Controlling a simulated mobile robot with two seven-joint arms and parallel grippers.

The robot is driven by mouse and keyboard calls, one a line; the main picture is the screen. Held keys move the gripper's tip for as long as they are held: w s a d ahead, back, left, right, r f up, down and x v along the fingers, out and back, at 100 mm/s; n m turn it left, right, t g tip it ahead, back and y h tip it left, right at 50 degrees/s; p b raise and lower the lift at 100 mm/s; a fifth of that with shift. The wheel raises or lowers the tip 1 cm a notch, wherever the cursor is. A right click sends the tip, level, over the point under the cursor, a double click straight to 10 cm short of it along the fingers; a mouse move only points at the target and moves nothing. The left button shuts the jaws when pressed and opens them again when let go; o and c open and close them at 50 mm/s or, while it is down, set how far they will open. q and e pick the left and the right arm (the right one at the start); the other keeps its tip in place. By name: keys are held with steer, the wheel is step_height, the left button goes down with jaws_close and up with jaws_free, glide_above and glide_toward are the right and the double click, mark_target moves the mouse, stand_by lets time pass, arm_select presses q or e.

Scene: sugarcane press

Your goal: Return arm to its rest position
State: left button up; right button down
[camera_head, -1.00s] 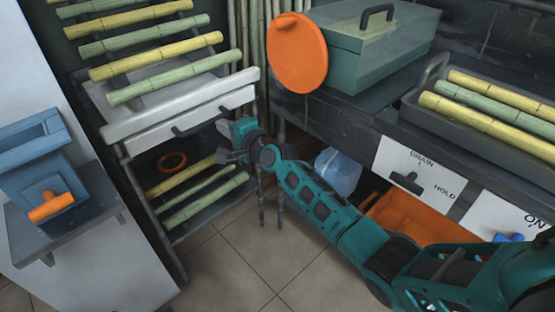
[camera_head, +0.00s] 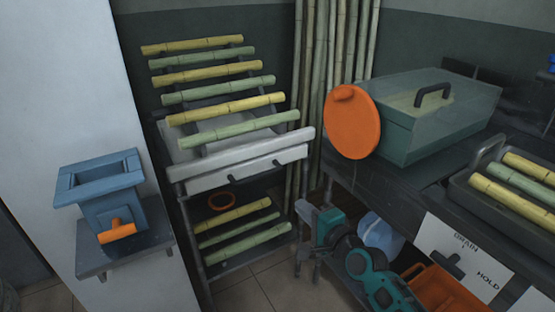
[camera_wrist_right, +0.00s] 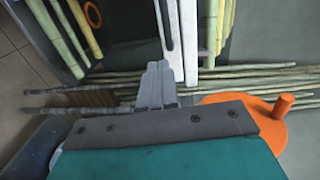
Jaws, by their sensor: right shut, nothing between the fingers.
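My right gripper (camera_head: 305,212) is in the lower middle of the head view, with its teal arm (camera_head: 368,272) coming up from the bottom edge. It is in front of the gap between the cane rack (camera_head: 202,262) and the dark counter (camera_head: 378,192). In the right wrist view the grey fingers (camera_wrist_right: 158,72) are together with nothing between them. My left gripper is not in view.
A teal box (camera_head: 425,132) with an orange disc (camera_head: 352,122) stands on the counter. A blue bag (camera_head: 377,232) and an orange crate (camera_head: 455,292) are below it. A blue hopper (camera_head: 100,185) is on the left wall. Bare floor shows at the bottom middle.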

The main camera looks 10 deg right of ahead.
steer(key=s+a+f+n+g+h, duration=0.1)
steer(key=s+f+n+g, duration=0.15)
steer(key=s+n, duration=0.35)
steer(key=s+f+n+g, duration=0.1)
steer(key=s+f+n, duration=0.3)
steer(key=s, duration=0.5)
steer(key=s+a+f+n+g+h, duration=0.1)
steer(key=s+f+n, duration=0.3)
steer(key=s+n, duration=0.25)
arm_select(q)
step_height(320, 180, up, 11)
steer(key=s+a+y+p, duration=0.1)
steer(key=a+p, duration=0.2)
steer(key=p, duration=1.1)
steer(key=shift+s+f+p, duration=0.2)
steer(key=shift+p, duration=0.1)
arm_select(e)
steer(key=s+d+r, duration=0.1)
steer(key=r, duration=0.4)
steer(key=s+d+r+h, duration=0.1)
steer(key=s+d+r, duration=0.1)
steer(key=r, duration=0.3)
steer(key=shift+s+d+r+h, duration=0.15)
steer(key=shift+d+r+h, duration=0.15)
steer(key=shift+r, duration=0.05)
